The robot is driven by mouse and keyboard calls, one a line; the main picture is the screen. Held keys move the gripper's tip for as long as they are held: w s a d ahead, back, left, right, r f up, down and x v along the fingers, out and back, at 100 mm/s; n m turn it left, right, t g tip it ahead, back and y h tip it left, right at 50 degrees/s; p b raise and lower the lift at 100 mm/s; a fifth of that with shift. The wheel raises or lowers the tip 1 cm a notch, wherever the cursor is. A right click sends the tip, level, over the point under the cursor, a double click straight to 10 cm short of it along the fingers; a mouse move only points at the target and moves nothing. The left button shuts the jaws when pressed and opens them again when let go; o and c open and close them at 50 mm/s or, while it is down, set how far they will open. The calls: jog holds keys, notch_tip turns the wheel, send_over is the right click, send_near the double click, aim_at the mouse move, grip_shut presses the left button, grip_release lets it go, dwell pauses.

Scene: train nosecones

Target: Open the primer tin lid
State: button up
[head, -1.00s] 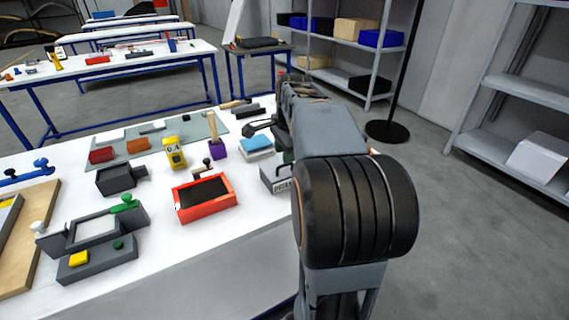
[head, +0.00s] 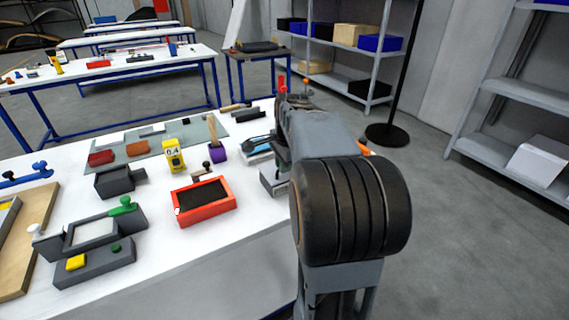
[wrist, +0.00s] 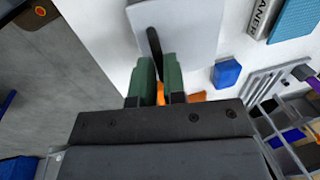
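The primer tin (head: 271,183) is a grey box at the right end of the white bench, partly hidden behind my arm in the head view. In the wrist view, a pale grey panel (wrist: 198,38), apparently its lid, lies in front of my gripper. A thin dark handle (wrist: 154,42) runs over the panel's near part. My gripper (wrist: 160,62) has two green fingers close together, and the handle's near end reaches into the narrow gap between them. I cannot tell whether the fingers press on it. A bit of orange (wrist: 160,93) shows between the fingers, lower down.
A cleaner container (wrist: 262,14), a blue block (wrist: 227,73) and a grey slotted rack (wrist: 270,85) lie right of the panel in the wrist view. A red tray (head: 203,201) and a yellow unit (head: 174,155) stand on the bench. Floor is open to the right.

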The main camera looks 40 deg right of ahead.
grip_shut()
jog(key=shift+r, duration=0.15)
